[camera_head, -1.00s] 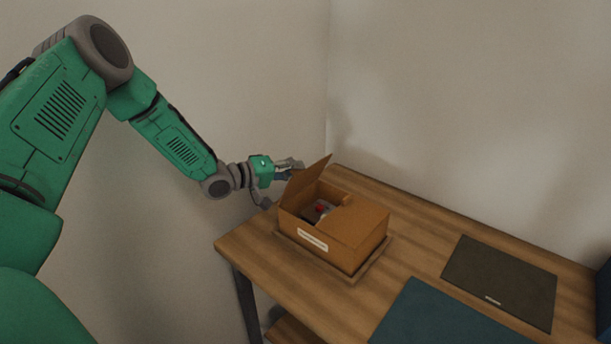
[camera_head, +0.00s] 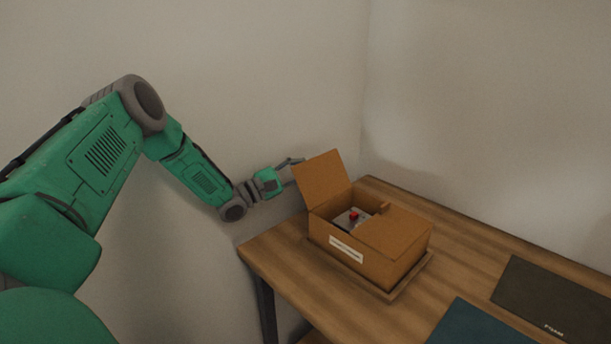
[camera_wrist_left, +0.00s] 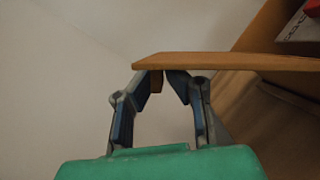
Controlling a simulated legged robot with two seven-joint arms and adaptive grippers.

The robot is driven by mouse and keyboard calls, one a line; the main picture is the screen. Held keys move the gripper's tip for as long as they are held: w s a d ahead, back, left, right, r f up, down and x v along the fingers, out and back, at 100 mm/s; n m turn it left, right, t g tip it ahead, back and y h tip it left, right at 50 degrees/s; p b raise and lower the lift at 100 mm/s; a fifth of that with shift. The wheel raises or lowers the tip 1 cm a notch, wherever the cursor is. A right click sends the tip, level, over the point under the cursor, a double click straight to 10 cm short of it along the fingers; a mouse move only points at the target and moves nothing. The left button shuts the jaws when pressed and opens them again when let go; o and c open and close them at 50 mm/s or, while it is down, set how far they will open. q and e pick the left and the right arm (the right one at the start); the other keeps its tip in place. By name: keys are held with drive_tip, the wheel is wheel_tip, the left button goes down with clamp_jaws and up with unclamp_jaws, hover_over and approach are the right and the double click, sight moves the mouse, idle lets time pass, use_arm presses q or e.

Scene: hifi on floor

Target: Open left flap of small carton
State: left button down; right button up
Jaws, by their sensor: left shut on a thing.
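The small carton (camera_head: 374,255) is a brown cardboard box with a white label on its front. It sits in a shallow wooden tray (camera_head: 391,292) on the table. Its left flap (camera_head: 321,179) stands up and leans outward to the left. The right flap (camera_head: 397,231) lies flat over the right half. My left gripper (camera_head: 290,172) is at the outer side of the left flap. In the left wrist view its fingertips (camera_wrist_left: 163,80) are closed on a small brown piece at the underside of the flap (camera_wrist_left: 220,62). My right gripper is not in view.
A grey object with a red knob (camera_head: 352,217) sits inside the open left half of the carton. A dark flat panel (camera_head: 552,296) and a teal one (camera_head: 480,325) lie on the wooden table (camera_head: 290,262). Walls stand close behind.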

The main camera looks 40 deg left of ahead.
use_arm(q)
drive_tip(key=n+b, duration=0.1)
drive_tip(key=n, duration=0.1)
drive_tip(key=f+n+t+y+b, duration=0.1)
drive_tip(key=n, duration=0.1)
drive_tip(key=a+n+t+y+b, duration=0.1)
drive_tip(key=shift+w+f+n, duration=0.1)
drive_tip(key=shift+f+n, duration=0.15)
drive_tip(key=shift+n, duration=0.15)
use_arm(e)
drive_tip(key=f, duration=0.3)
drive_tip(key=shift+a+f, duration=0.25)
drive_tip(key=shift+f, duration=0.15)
use_arm(q)
drive_tip(key=shift+a+r, duration=0.15)
drive_tip(key=shift+a, duration=0.1)
drive_tip(key=c, duration=1.7)
unclamp_jaws()
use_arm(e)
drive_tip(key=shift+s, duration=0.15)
